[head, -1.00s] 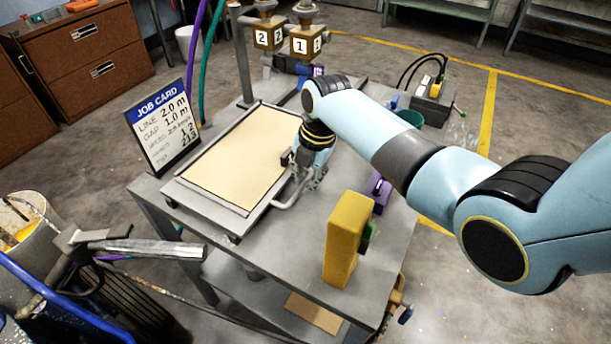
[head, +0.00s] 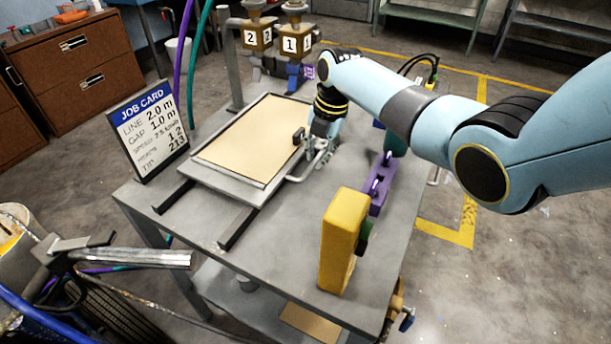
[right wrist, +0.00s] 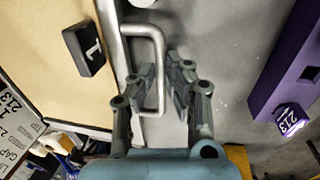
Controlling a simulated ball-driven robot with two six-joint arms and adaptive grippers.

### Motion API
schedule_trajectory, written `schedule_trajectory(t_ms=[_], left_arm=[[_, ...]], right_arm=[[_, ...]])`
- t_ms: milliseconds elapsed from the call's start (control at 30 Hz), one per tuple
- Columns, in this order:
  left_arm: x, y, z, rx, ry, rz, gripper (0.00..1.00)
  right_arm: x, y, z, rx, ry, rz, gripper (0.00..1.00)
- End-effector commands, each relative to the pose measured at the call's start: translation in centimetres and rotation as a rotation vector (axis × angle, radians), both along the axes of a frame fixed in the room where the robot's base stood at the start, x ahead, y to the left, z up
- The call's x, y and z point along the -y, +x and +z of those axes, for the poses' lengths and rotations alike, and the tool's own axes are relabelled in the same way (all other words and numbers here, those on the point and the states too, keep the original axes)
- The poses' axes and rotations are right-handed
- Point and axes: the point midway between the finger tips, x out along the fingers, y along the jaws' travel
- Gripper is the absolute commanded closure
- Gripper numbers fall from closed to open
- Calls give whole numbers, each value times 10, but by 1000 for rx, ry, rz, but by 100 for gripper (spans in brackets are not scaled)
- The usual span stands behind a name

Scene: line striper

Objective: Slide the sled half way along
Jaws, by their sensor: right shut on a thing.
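The sled is a grey tray (head: 222,183) with a beige sheet (head: 245,140), sitting on two dark rails (head: 246,224) on the bench. The near ends of both rails are bare. A bent metal handle (head: 302,176) sticks out from its right side; it also shows in the right wrist view (right wrist: 143,29). My right gripper (head: 322,152) is at that handle, shut on it, with the fingers (right wrist: 170,78) beside the bar in the right wrist view. A small black block marked 1 (right wrist: 85,49) sits at the sheet's edge. My left gripper is not in view.
A job card (head: 148,130) stands left of the sled. A yellow block (head: 339,245) and a purple part (head: 379,190) stand at the bench's right. Numbered units 2 (head: 256,37) and 1 (head: 293,42) are beyond the sled. A metal bar (head: 135,257) is at lower left.

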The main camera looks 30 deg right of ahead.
Motion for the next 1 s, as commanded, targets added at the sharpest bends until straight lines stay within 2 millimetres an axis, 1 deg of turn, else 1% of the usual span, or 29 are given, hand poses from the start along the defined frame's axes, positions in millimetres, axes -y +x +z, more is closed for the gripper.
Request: schedule_trajectory(t_ms=[33,100,200,333,533,900,933,1000], left_arm=[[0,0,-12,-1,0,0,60],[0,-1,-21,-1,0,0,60],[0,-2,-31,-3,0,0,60],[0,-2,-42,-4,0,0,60],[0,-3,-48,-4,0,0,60],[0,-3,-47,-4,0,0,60],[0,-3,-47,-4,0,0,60],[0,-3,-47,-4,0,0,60]], right_arm=[[11,6,-5,0,-2,-2,100],[22,13,-6,0,-1,-2,100],[36,21,-5,0,-1,-2,100],[49,29,-4,-1,1,-1,100],[58,34,-2,-2,3,0,100],[59,35,-1,-3,3,0,100],[59,35,-1,-3,3,1,85],[59,35,-1,-3,3,1,76]])
